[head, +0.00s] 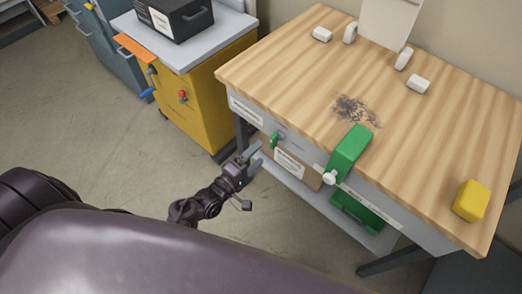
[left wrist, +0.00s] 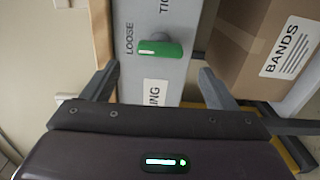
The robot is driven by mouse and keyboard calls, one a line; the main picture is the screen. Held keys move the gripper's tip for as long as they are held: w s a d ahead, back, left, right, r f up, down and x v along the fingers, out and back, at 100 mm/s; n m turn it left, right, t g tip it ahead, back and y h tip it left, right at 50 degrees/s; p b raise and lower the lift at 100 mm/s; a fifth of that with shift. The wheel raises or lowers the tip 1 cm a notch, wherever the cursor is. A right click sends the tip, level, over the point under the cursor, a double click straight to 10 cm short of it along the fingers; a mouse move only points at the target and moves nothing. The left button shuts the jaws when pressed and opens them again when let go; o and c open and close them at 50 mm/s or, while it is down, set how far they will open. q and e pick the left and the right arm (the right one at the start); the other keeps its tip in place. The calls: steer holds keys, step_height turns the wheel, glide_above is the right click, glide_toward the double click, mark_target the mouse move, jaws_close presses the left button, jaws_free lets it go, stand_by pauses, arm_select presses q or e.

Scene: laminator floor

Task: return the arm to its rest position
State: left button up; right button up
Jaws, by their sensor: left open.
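My left gripper (head: 253,157) is open and empty, low in front of the wooden workbench (head: 300,70), beside the bench's left front edge. In the left wrist view its two fingers (left wrist: 160,88) stand wide apart. A green knob (left wrist: 158,49) on a grey panel lettered "LOOSE" shows beyond and between the fingertips, apart from them. The same small green knob (head: 275,140) shows in the head view, just right of the fingertips. My right gripper is not in view.
A green block-shaped thing with a white knob (head: 348,152) overhangs the bench front. A yellow block (head: 471,200) sits at the right corner. A cardboard box labelled "BANDS" (left wrist: 252,45) is near the fingers. A yellow cabinet (head: 195,105) stands left. Open floor (head: 90,130) lies further left.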

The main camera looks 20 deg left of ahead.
arm_select(q)
steer(key=shift+f, duration=0.1)
stand_by(0.4)
steer(key=s+d+f+m+g+y, duration=0.1)
steer(key=s+f+m+g, duration=0.45)
steer(key=f, duration=0.75)
steer(key=s+d+f+m+g+y, duration=0.1)
steer(key=s+f+m+g+y, duration=0.15)
steer(key=s+f, duration=0.75)
steer(key=s+a+f+m+g+y, duration=0.1)
steer(key=s+a+f+m+g, duration=0.2)
steer(key=s+f, duration=0.3)
steer(key=s+a+f+m+g+y, duration=0.1)
steer(key=s+a+f+m+g, duration=0.3)
steer(key=s, duration=0.9)
step_height(320, 180, down, 3)
steer(key=shift+s+f+m+g+y+p, duration=0.15)
steer(key=shift+s+m+g+y+p, duration=0.3)
steer(key=shift+m, duration=0.45)
